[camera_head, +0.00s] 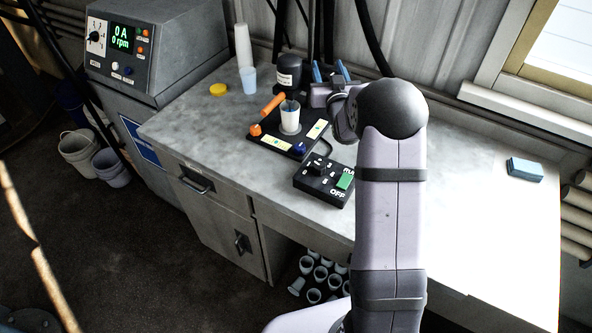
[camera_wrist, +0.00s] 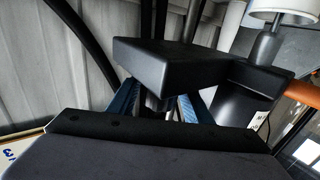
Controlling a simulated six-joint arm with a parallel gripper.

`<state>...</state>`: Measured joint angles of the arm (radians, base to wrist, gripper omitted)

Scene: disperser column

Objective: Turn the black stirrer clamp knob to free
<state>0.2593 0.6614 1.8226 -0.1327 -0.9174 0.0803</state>
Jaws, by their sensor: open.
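In the wrist view, my gripper (camera_wrist: 158,108) shows two blue fingers, spread apart. A black block (camera_wrist: 175,65) spans the view just beyond them and joins the black stirrer body (camera_wrist: 240,98) at right. A dark upright piece shows between the fingers. I cannot tell which part is the clamp knob, or whether a finger touches it. In the head view, my gripper (camera_head: 330,71) is open at the back of the bench, right of the stirrer body (camera_head: 288,74) with its white label. The knob is not made out there.
A white cup (camera_head: 289,112) stands on a black base with an orange handle (camera_head: 272,104). A black switch box (camera_head: 320,190) sits in front. A yellow lid (camera_head: 218,89) and a pale cup (camera_head: 248,80) are at left. The bench's right side is clear except for a blue block (camera_head: 525,168).

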